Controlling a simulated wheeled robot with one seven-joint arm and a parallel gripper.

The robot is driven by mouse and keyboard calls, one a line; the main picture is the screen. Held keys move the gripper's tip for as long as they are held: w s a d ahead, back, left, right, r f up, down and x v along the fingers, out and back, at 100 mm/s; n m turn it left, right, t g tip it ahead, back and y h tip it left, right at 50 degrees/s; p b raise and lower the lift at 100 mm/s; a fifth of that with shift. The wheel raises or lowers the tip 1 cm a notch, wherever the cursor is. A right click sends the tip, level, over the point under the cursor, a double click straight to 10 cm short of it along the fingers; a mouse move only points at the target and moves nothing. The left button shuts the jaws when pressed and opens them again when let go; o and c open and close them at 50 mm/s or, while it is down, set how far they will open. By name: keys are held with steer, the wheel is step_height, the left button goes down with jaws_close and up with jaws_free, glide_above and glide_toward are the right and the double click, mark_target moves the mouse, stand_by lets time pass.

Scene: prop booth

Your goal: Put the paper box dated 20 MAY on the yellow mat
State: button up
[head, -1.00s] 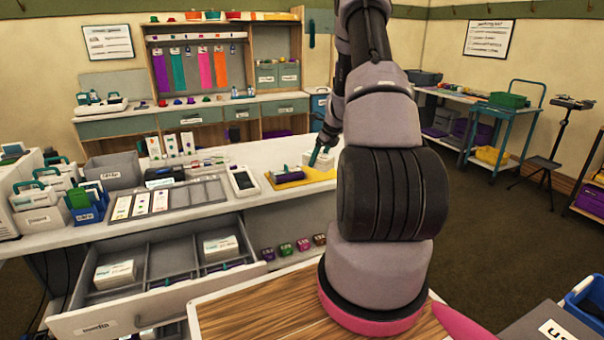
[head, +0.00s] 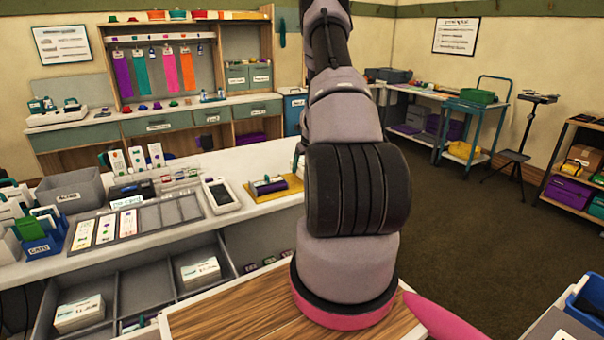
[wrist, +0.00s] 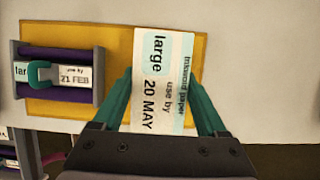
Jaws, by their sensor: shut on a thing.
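My gripper (wrist: 158,76) is shut on the paper box (wrist: 160,85), with one teal finger on each side. The box is white and pale blue, and its label reads large, use by 20 MAY. In the wrist view it overlaps the right part of the yellow mat (wrist: 110,33); I cannot tell whether it touches it. The mat also shows in the head view (head: 290,190), where my arm hides the box and most of the gripper.
A purple and grey holder (wrist: 62,95) with a 21 FEB label and a teal clip stands on the mat's left part. A white handheld device (head: 221,196) lies left of the mat. An open drawer (head: 150,275) juts out below the counter (head: 245,165).

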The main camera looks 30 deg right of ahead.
steer(key=shift+f, duration=1.3)
steer(key=shift+f, duration=0.1)
steer(key=o, duration=0.7)
